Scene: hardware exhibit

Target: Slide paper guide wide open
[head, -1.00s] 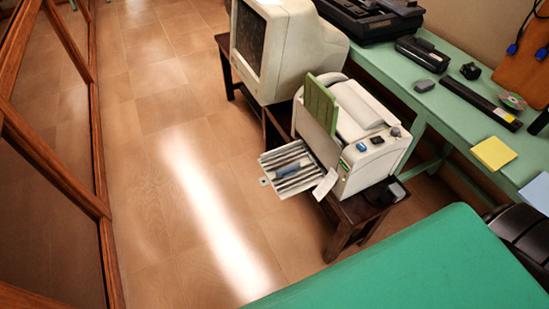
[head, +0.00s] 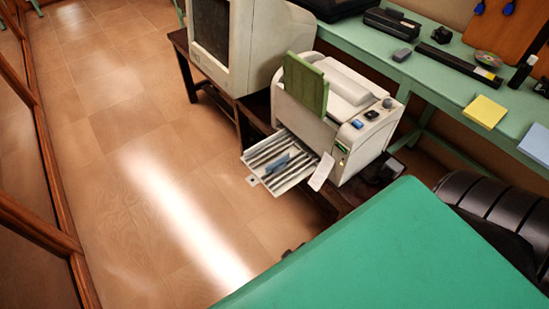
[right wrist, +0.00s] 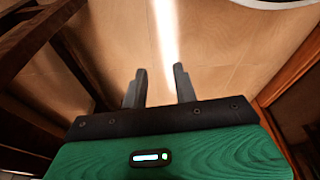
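A cream printer (head: 335,105) with a raised green panel (head: 305,85) stands on a low dark wooden stand in the head view. Its ribbed tray (head: 285,155) sticks out toward the lower left. A small blue piece, seemingly the paper guide (head: 278,164), sits on the tray; its exact setting is too small to tell. A white paper tag (head: 321,172) hangs at the tray's right side. In the right wrist view my right gripper (right wrist: 160,88) is open and empty, with floor beyond its fingers. The printer cannot be made out there. My left gripper is not in view.
A cream monitor (head: 245,45) stands close behind the printer. A green bench (head: 450,75) with several items runs along the right. A large green surface (head: 400,250) fills the lower right and hides what lies below. The tiled floor (head: 150,165) left of the tray is clear.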

